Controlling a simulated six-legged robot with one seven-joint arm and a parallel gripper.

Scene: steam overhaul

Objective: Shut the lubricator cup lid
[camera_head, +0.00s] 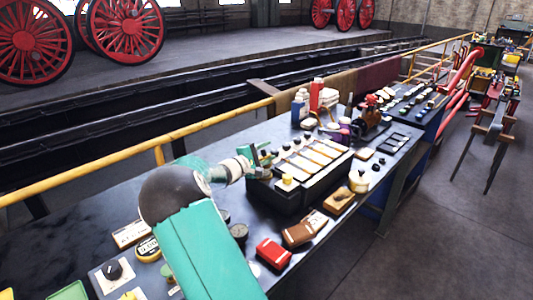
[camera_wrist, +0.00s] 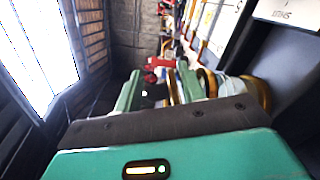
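My gripper (camera_head: 262,160) is over the bench at the left end of a dark box with several pale panels. In the wrist view its two green fingers (camera_wrist: 158,88) stand apart, so it is open. A pale cylinder with brass rings (camera_wrist: 262,92), perhaps the lubricator cup, is just right of the right finger and partly hidden by it. A thin brass-coloured edge (camera_wrist: 172,86) shows between the fingers; I cannot tell whether it is the lid or whether a finger touches it. In the head view my gripper hides this spot.
The dark panelled box (camera_head: 305,178) lies right of my gripper. A brass-based jar (camera_head: 358,181), a red box (camera_head: 273,253) and brown blocks (camera_head: 298,233) stand nearer the bench front. Bottles (camera_head: 300,104) stand behind. A yellow rail (camera_head: 205,124) runs along the back.

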